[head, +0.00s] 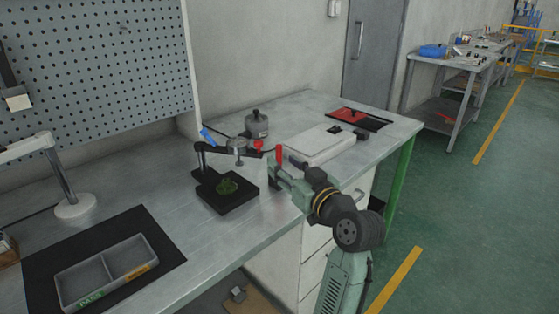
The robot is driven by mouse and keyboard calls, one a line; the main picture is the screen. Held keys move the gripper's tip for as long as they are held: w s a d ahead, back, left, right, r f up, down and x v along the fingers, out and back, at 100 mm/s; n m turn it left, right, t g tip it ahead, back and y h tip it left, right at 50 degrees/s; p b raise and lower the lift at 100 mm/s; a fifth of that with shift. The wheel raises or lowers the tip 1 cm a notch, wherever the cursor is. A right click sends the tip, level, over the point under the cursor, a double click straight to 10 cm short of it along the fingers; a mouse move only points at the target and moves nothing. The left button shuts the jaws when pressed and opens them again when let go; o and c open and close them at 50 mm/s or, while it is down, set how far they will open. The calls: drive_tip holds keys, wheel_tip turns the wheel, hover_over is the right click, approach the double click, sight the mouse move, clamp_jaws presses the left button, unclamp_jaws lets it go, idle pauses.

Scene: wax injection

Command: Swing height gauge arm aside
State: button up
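The height gauge stands on the workbench, with a black base plate (230,194), an upright post at its back left and an arm (222,149) reaching right over the base. A grey round piece sits on the arm's outer part, above the plate. A red upright piece (279,154) shows right at my gripper.
Behind the gauge are a grey motor-like canister (257,124) and a blue-handled item (208,137). A pale flat box (320,145) and a red-and-black mat (358,119) lie right. A divided tray (107,272) and lamp stand (74,207) are left. Bench between tray and gauge is bare.

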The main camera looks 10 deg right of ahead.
drive_tip(key=shift+s+a+r+n, duration=0.15)
drive_tip(key=shift+a+n, duration=0.25)
drive_tip(key=shift+n, duration=0.4)
drive_tip(key=c, duration=0.3)
drive_tip(key=s+a+n, duration=0.1)
drive_tip(key=a+n, duration=0.1)
drive_tip(key=n, duration=0.2)
drive_tip(key=s+a+r+n+h, duration=0.1)
drive_tip(key=n, duration=0.3)
drive_tip(key=s+a+r+n+h+b, duration=0.1)
drive_tip(key=a+n, duration=0.1)
drive_tip(key=n, duration=0.2)
drive_tip(key=shift+s+a, duration=0.3)
drive_tip(key=shift+s, duration=0.05)
clamp_jaws()
drive_tip(key=w+f+n+p, duration=0.1)
drive_tip(key=w+p, duration=0.3)
drive_tip(key=w, duration=0.8)
drive_tip(key=shift+w+a+f+n+h, duration=0.25)
drive_tip(key=shift+w+a+n+h, duration=0.05)
drive_tip(key=shift+a+h, duration=0.1)
